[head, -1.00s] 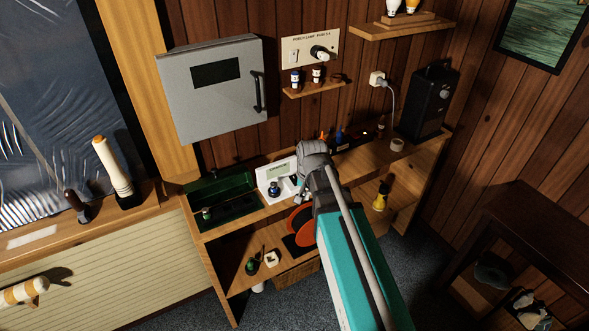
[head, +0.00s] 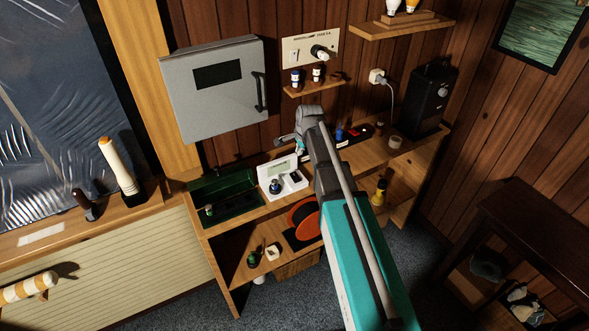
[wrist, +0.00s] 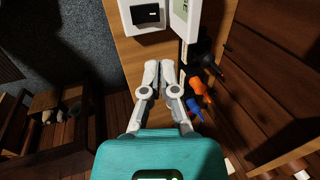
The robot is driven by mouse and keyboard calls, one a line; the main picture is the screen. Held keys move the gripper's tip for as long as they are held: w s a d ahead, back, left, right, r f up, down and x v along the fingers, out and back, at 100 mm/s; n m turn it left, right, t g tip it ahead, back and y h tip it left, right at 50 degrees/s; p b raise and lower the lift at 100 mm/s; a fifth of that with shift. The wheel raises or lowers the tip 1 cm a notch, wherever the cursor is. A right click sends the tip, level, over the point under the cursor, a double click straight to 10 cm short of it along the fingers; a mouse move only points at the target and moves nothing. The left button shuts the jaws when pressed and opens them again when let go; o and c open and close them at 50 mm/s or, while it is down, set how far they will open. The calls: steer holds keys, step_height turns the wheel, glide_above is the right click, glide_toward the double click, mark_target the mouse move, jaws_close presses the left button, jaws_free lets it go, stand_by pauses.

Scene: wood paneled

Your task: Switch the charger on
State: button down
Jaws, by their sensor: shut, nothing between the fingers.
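The charger seems to be the white unit (head: 283,185) on the workbench, with a greenish display on its raised back and a black block in its right part. In the wrist view the white unit (wrist: 151,33) shows at the top, with the black block and part of the display. My gripper (wrist: 160,67) is shut and empty, its fingertips apart from the unit in the picture. In the head view my gripper is above the bench, behind and right of the unit, partly hidden by my arm. I cannot make out a switch on the unit.
A green open tray (head: 225,197) lies left of the unit. Small orange and blue items (wrist: 198,92) lie close beside my gripper. A grey cabinet (head: 212,90) hangs above.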

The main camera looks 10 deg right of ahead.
mark_target(293, 174)
steer(key=shift+f, duration=0.15)
steer(key=b+x, duration=1.3)
steer(key=shift+w+f, duration=0.2)
steer(key=shift+f, duration=0.1)
stand_by(0.4)
steer(key=shift+a, duration=0.1)
stand_by(0.4)
